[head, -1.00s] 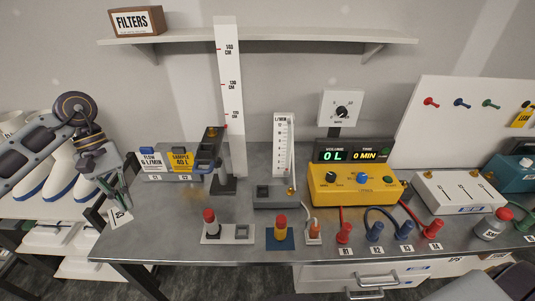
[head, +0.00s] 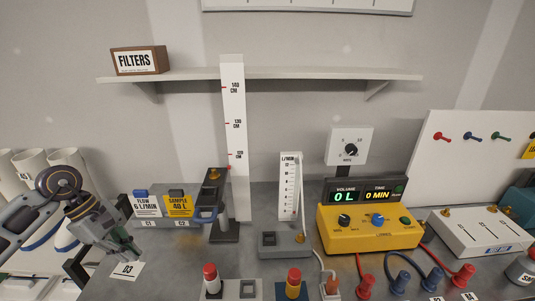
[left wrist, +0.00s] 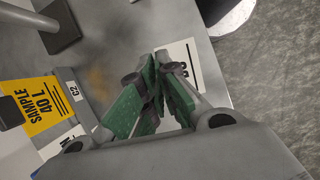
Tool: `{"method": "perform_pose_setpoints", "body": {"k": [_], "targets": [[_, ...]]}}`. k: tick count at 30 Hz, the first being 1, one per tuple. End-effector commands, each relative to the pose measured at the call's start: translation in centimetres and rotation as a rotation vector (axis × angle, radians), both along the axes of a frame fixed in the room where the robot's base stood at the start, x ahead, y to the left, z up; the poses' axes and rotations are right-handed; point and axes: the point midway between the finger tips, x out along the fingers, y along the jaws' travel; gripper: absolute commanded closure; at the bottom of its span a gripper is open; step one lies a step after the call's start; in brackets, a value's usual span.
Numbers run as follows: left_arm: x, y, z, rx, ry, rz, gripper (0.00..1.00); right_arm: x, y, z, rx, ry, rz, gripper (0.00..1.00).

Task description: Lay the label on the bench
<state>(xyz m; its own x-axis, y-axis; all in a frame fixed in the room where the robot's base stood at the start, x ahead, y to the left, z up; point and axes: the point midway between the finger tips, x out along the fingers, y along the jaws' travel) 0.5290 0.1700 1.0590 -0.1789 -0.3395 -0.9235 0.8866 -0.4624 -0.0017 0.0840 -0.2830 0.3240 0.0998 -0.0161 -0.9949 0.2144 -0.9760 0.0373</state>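A white label (head: 127,270) with the black mark "D3" is at the left end of the grey bench (head: 185,262). It looks flat on or very close to the surface. My left gripper (head: 133,252) points down at the label's far edge. In the left wrist view the green-padded fingertips (left wrist: 157,62) are close together, over or at the label (left wrist: 185,60), and cover part of it. I cannot tell whether they grip its edge or only stand above it. My right gripper is not in view.
A tall ruler (head: 233,120) and a flow gauge (head: 289,185) stand further right. A yellow pump (head: 370,228) is mid-right. The bench's left edge is near the label.

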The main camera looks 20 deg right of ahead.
Motion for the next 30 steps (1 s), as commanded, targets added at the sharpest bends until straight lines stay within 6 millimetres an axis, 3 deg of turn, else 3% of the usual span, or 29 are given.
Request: {"method": "perform_pose_setpoints", "body": {"k": [18, 30], "targets": [[2.2, -1.3, -1.5, -0.001, 0.0, 0.472, 1.0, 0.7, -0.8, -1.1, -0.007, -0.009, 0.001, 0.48], [2.5, -1.3, -1.5, 0.0, 0.0, 0.526, 1.0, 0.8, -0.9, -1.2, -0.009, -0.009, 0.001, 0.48]]}}
